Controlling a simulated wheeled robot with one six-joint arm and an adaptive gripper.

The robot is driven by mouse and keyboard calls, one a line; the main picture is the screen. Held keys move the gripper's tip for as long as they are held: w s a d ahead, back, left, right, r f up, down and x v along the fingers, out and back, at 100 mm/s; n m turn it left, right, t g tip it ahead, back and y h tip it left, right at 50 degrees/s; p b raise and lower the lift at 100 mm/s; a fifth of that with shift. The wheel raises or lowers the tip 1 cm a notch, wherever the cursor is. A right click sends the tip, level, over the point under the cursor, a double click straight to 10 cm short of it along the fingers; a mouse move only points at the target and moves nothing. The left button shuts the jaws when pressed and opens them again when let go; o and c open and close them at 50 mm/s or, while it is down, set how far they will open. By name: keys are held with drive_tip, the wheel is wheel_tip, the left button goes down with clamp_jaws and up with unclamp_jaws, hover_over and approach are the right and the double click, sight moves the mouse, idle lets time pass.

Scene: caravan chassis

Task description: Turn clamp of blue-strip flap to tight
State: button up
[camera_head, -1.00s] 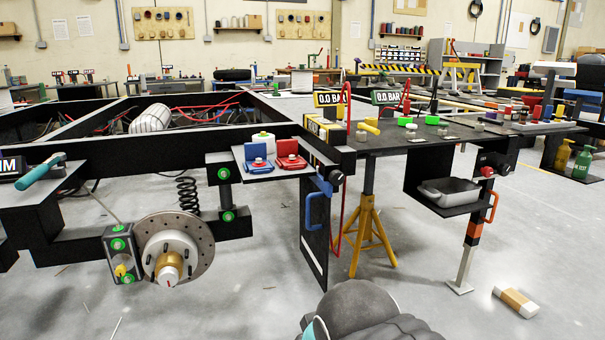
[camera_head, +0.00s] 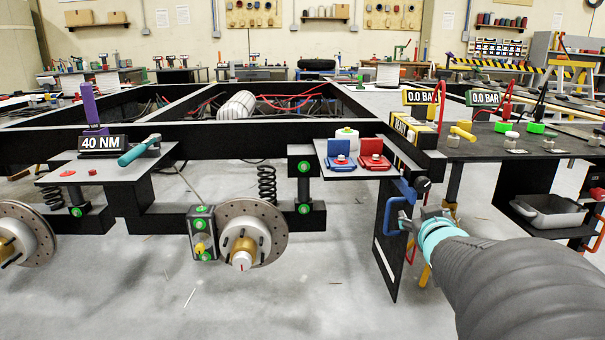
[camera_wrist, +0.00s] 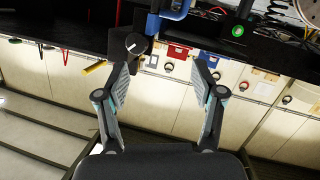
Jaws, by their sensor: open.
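The flap (camera_head: 386,262) is a dark panel hanging below the chassis at the right of the head view. It has a blue strip at its top and a blue handle (camera_head: 391,214). A round black knob (camera_head: 423,185), likely its clamp, sits by the strip. In the wrist view the knob (camera_wrist: 135,44) has a white pointer mark, with the blue handle (camera_wrist: 174,9) beside it. My gripper (camera_head: 412,222) is open and empty, appearing close to the handle and below the knob in the head view. In the wrist view the knob lies beyond my fingers (camera_wrist: 163,76), left of their midline.
A yellow stand is partly hidden behind my arm. A brake disc (camera_head: 252,238) stands left. The floor between is clear.

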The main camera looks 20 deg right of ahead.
sight(424, 185)
drive_tip(key=d+n+t+y, duration=0.2)
drive_tip(key=d+t, duration=0.1)
drive_tip(key=d, duration=0.4)
drive_tip(key=x, duration=0.8)
drive_tip(key=r+x, duration=0.1)
drive_tip(key=x, duration=0.3)
drive_tip(key=shift+w+a, duration=0.1)
drive_tip(key=shift+w, duration=0.35)
drive_tip(key=c, duration=1.2)
